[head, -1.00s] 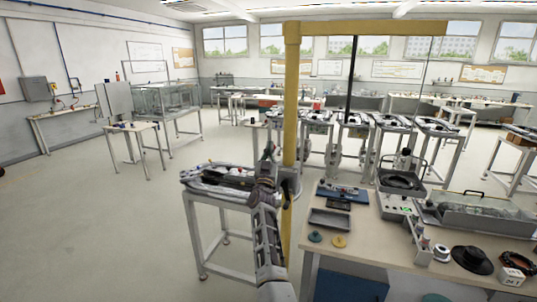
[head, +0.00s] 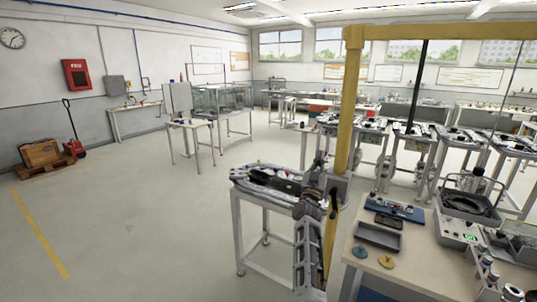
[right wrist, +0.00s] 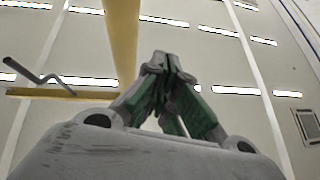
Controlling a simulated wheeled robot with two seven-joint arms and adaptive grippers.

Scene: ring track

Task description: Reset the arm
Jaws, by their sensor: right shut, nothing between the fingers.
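My right arm (head: 308,245) rises from the bottom of the head view, in front of the yellow post. My right gripper (head: 318,163) is at its top, pointing up beside the post. In the right wrist view the gripper's fingers (right wrist: 165,62) meet at their tips against the ceiling, shut with nothing between them. A small metal table (head: 240,205) with a tray of parts stands just left of and behind the arm. My left gripper is not in view.
A yellow post (head: 346,115) with an overhead beam stands close to the right gripper. A workbench (head: 400,265) with a grey tray (head: 379,237) and discs is at lower right. A red pallet jack (head: 72,145) stands by the left wall.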

